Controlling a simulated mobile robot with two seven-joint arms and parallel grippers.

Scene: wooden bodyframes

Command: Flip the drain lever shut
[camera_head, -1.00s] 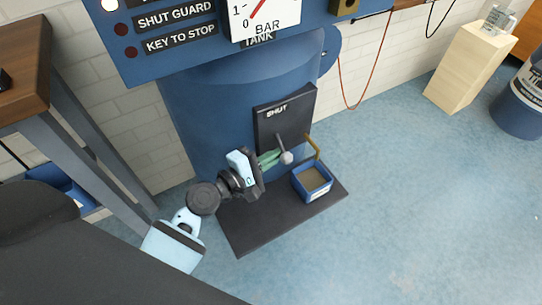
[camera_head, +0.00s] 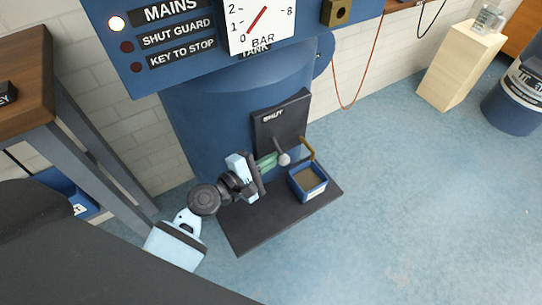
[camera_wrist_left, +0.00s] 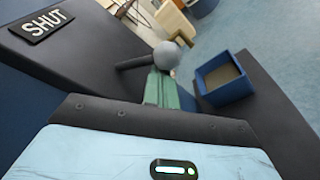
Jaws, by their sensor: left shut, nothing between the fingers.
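The drain lever (camera_head: 282,154) is a grey rod with a round grey knob, on a black plate (camera_head: 290,118) marked SHUT at its upper left, fixed to the front of the blue tank (camera_head: 215,115). The knob points down and outward, away from the SHUT label. My left gripper (camera_head: 269,161) is shut and empty, its green fingertips at the knob's left side. In the left wrist view the knob (camera_wrist_left: 166,55) shows just beyond the green fingers (camera_wrist_left: 165,90); I cannot tell whether they touch. My right gripper is not in view.
A brass pipe (camera_head: 307,148) ends above a blue square bin (camera_head: 308,182) on the black base (camera_head: 265,222), right of the lever. A wooden table (camera_head: 25,75) stands at left. The panel with gauge (camera_head: 262,22) overhangs the tank.

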